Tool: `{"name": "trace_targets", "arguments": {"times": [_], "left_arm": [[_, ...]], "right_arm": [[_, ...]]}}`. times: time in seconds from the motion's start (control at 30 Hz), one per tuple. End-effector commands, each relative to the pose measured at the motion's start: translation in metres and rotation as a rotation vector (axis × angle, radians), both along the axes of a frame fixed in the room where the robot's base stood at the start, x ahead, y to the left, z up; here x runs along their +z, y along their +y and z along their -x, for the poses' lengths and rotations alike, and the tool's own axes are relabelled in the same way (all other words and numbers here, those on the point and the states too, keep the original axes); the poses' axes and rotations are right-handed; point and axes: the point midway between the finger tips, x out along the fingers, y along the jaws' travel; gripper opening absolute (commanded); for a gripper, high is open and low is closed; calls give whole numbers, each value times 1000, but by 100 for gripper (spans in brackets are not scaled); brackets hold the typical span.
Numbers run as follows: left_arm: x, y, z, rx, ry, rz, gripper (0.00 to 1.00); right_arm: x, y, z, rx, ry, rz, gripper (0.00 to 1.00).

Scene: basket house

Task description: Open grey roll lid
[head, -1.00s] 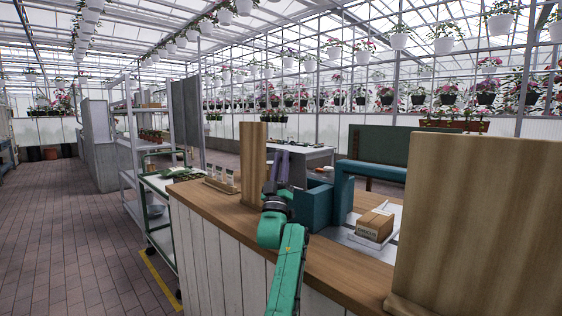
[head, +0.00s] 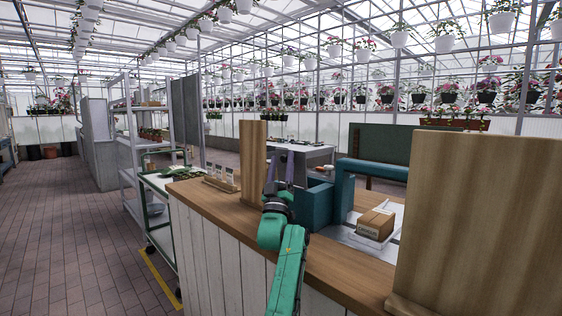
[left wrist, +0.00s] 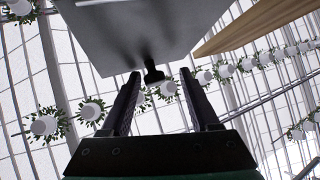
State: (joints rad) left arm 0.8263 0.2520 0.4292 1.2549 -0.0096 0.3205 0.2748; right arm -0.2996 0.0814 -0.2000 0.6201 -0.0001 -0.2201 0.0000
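In the left wrist view, a flat grey panel (left wrist: 135,30), seemingly the roll lid, fills the top. A small black knob or handle (left wrist: 153,74) sticks out from its near edge. My left gripper (left wrist: 160,74) is open, with one finger on each side of the black handle in the picture. I cannot tell whether the handle lies between the fingers in depth; no contact shows. In the head view, my left gripper (head: 281,160) is over the wooden counter, right of an upright wooden board. I cannot make out the lid there. My right gripper is not in view.
The wooden counter (head: 222,207) carries the upright wooden board (head: 253,165) and a large wooden panel (head: 475,220) at right. A teal box (head: 322,205) and a cardboard box (head: 375,225) are beyond my left arm. A cart (head: 160,185) stands left; the floor further left is clear.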

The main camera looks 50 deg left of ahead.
Motion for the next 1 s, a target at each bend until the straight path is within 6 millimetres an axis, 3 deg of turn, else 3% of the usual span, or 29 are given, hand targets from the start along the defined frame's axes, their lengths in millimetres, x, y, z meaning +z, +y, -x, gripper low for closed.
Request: {"name": "trace_targets", "arguments": {"times": [0.3,0.53,1.0], "left_arm": [[2,-2,3,1,-8,-6,61],[-28,-12,16,0,-1,-1,61],[-23,-73,99,1,-4,-2,61]], "right_arm": [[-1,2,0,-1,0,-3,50],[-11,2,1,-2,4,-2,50],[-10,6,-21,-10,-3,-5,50]]}}
